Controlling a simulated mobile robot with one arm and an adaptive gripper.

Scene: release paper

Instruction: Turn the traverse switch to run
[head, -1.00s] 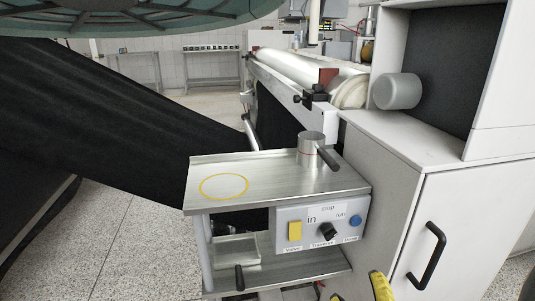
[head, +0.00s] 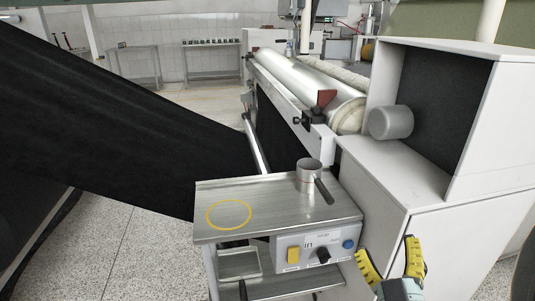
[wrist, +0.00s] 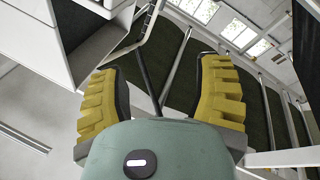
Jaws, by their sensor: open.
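The traverse switch (head: 323,256) is a black knob on the grey control panel (head: 307,262) under the steel shelf in the head view. Labels sit above it; the knob's exact setting is too small to tell.
A white cabinet (head: 405,225) stands right of the panel. A roller (head: 310,85) and black fabric (head: 100,110) lie behind.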

